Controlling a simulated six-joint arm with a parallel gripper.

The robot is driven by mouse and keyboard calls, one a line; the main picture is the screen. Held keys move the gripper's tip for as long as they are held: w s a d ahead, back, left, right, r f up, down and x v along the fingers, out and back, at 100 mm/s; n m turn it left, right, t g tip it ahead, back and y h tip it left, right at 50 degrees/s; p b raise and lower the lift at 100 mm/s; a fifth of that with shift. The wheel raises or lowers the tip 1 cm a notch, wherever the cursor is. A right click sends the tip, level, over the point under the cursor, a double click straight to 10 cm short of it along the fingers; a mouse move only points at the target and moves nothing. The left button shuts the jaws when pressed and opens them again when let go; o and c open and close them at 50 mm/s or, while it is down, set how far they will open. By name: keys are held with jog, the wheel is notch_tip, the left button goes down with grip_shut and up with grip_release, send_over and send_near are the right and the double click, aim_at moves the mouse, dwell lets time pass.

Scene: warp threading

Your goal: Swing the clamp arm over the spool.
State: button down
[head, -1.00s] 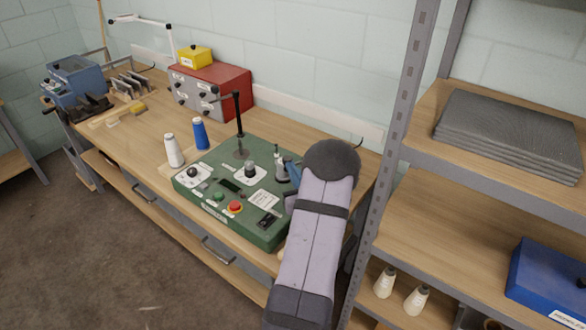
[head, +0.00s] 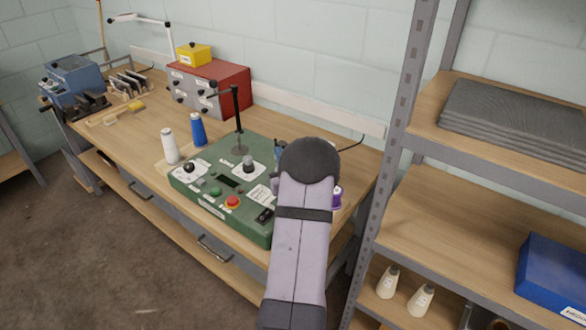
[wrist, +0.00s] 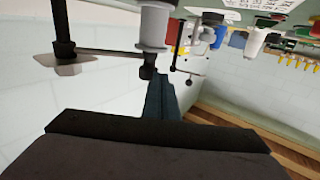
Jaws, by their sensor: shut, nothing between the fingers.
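A green device box (head: 205,190) with dials and a red button stands on the bench. A purple spool (head: 337,197) shows partly at the right of my arm; its rest is hidden. In the wrist view, which looks inverted, a grey post (wrist: 155,25) carries what looks like the clamp arm (wrist: 100,55), a black rod reaching left to a black spindle and a pale plate. My gripper (wrist: 160,92) is shut and empty, its blue-grey fingers close by the post's black end; I cannot tell if they touch.
A thin black stand (head: 238,115) rises from the back of the device. A red box (head: 225,92) is behind. A shelf upright (head: 400,130) stands right of my arm.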

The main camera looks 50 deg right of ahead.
jog(key=shift+r, duration=0.2)
jog(key=b+v, duration=0.2)
jog(key=v, duration=0.5)
jog(key=shift+f+b, duration=0.2)
jog(key=shift+b, duration=0.2)
jog(key=shift+s+a, duration=0.1)
